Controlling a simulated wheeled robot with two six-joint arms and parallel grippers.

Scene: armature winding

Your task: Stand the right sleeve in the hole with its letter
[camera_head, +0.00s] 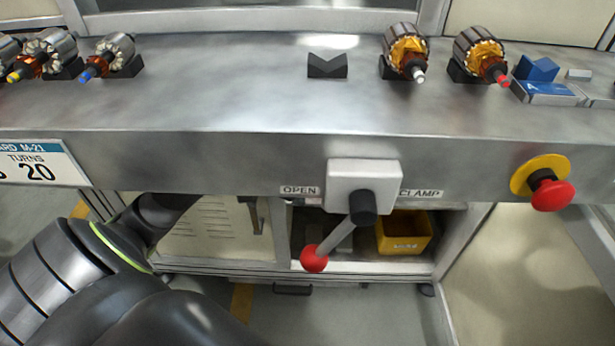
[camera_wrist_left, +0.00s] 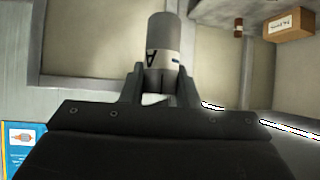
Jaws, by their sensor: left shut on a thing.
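A grey cylindrical sleeve (camera_wrist_left: 166,32) with a pale band stands between the fingers of my left gripper (camera_wrist_left: 160,82) in the left wrist view. The band carries a dark letter that looks like an A and a small blue mark. The fingers are shut on the sleeve's banded end. My left gripper is outside the head view, where only its arm shows at the lower left. My right gripper is in neither view. No lettered hole can be made out in either view.
The metal bench (camera_head: 230,90) holds several armatures, an empty dark V-block (camera_head: 327,66) and a blue block (camera_head: 538,68) by an A label. A red-knobbed lever (camera_head: 314,258) and red button (camera_head: 552,195) jut from the front. A yellow bin (camera_head: 404,232) sits below. The bench's middle left is clear.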

